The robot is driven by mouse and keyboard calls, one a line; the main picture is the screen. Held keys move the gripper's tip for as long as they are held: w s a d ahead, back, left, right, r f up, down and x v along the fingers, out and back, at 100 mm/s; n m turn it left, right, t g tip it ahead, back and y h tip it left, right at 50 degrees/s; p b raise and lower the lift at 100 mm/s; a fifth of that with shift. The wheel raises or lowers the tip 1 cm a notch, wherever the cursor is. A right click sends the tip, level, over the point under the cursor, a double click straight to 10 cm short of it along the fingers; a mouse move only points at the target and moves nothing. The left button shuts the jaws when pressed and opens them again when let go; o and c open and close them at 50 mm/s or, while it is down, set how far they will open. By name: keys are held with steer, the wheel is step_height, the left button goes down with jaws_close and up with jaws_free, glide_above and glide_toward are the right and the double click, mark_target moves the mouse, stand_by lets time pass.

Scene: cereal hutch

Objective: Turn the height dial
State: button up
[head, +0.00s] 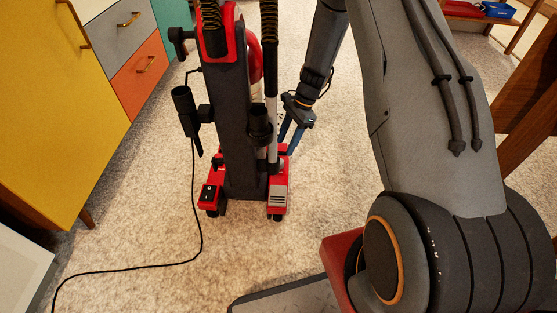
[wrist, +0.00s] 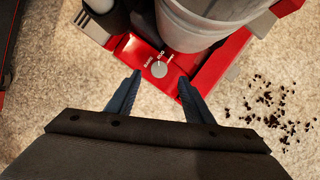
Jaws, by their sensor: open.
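The height dial (wrist: 159,69) is a small round pale knob on the red base of an upright vacuum cleaner, with white lettering around it, seen in the wrist view. The vacuum (head: 236,130) stands upright on the carpet in the head view, red and dark grey; its dial is not visible there. My gripper (wrist: 158,80) is open, its two blue fingers on either side of the dial with gaps between them and the knob. I cannot tell whether the fingertips are level with the dial. In the head view my gripper (head: 291,140) reaches down beside the vacuum's base.
A black cord (head: 150,268) trails left across the carpet from the vacuum. Dark crumbs (wrist: 269,105) lie on the carpet right of the base. A clear bin (wrist: 200,22) stands just beyond the dial. A yellow cabinet (head: 60,110) is at left.

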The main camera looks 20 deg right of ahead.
steer(key=b+x, duration=0.1)
steer(key=x, duration=0.2)
steer(key=b+x, duration=0.2)
steer(key=x, duration=0.2)
steer(key=shift+d+f, duration=0.1)
steer(key=shift+f, duration=0.35)
